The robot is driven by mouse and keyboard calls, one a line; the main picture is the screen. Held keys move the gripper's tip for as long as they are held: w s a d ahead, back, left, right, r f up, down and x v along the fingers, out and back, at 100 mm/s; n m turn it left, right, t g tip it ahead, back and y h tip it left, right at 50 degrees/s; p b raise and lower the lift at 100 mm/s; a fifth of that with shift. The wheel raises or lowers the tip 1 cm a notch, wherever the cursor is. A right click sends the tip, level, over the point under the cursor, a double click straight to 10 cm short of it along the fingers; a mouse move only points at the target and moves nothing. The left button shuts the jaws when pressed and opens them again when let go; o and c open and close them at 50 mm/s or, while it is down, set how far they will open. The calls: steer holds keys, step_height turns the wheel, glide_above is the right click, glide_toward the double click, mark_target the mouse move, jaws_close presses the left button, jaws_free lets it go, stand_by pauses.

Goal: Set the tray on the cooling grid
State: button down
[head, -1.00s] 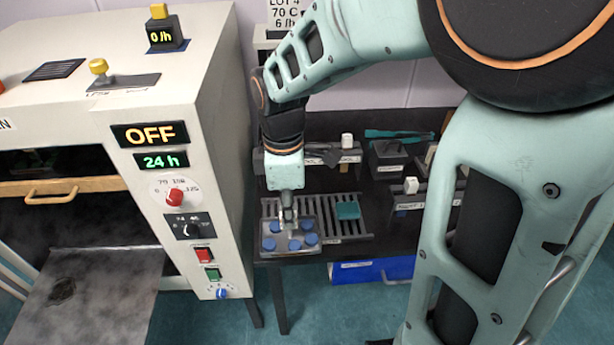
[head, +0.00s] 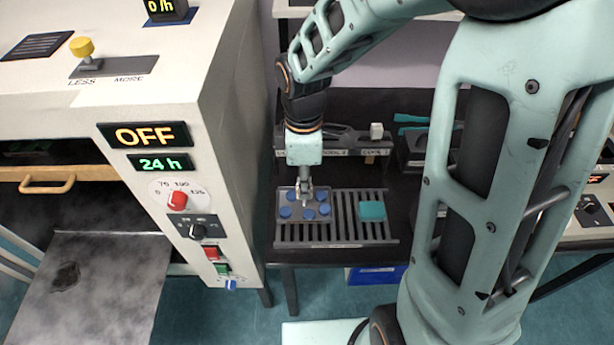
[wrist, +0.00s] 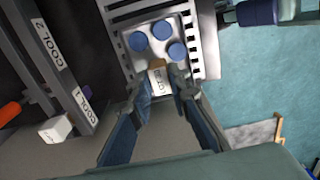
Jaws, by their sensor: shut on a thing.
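The tray (head: 313,217) is a small grey metal tray with several blue round discs on it. It is over the left part of the cooling grid (head: 368,233), a dark slatted rack on the black table; whether it touches the slats I cannot tell.
A teal block (head: 372,211) lies on the grid right of the tray. The white oven (head: 235,120) stands close on the left. Behind the grid is a dark rack (head: 345,140) with a white-knobbed slider. A blue bin (head: 375,276) is below the table.

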steer(key=shift+f, duration=2)
steer(key=shift+f, duration=0.1)
steer(key=c, duration=1.8)
jaws_free()
step_height(320, 180, up, 12)
steer(key=shift+r+p, duration=0.1)
steer(key=shift+p, duration=0.25)
steer(key=shift+w, duration=0.15)
